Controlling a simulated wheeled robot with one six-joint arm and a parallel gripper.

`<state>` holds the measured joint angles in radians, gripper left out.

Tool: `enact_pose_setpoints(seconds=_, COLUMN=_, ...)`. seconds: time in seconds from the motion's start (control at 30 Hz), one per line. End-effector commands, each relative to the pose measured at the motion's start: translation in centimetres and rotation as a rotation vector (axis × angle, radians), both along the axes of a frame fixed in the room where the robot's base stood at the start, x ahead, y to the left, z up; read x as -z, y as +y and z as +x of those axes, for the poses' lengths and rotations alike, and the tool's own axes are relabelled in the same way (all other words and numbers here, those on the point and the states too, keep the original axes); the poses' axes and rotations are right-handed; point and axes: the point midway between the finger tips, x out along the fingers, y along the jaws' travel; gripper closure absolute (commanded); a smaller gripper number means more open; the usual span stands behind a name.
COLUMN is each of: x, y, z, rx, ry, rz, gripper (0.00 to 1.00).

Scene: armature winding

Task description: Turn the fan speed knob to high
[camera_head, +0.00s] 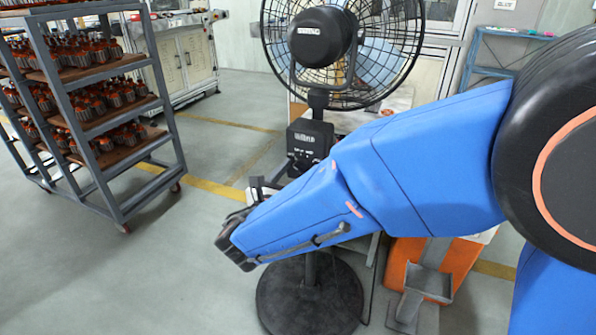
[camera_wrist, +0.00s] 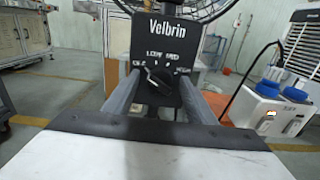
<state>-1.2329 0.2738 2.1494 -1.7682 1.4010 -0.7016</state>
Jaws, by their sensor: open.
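The fan's black control box (camera_head: 310,140) sits on its pole below the fan head (camera_head: 322,36) in the head view. In the wrist view the same box (camera_wrist: 166,42) faces me, with "Velbrin" and speed labels above the speed knob (camera_wrist: 158,79). The knob is small and slanted; its exact setting is hard to read. My gripper (camera_wrist: 157,92) is open, its two grey fingers reaching toward the box on either side of the knob. I see no clear contact with the knob.
A rack of orange-and-grey parts (camera_head: 108,125) stands at the left. The round fan base (camera_head: 310,295) is on the floor below my arm. An orange stand (camera_head: 450,262) is right of the pole. A white machine with blue caps (camera_wrist: 268,108) stands at the right.

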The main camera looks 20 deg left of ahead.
Motion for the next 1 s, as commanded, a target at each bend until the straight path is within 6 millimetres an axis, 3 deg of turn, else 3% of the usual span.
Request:
enact_pose_setpoints(seconds=0.2, x=0.00, y=0.00, z=0.01, rx=0.000, ry=0.000, rz=0.000, gripper=0.52)
enact_pose_setpoints(seconds=0.37, x=0.00, y=0.00, z=0.00, rx=0.000, ry=0.000, rz=0.000, gripper=0.89)
enact_pose_setpoints(seconds=0.73, x=0.00, y=-0.03, z=-0.01, rx=0.000, ry=-0.004, rz=0.046, gripper=0.89)
enact_pose_setpoints(seconds=1.0, x=0.01, y=-0.11, z=-0.02, rx=0.000, ry=-0.017, rz=0.216, gripper=0.89)
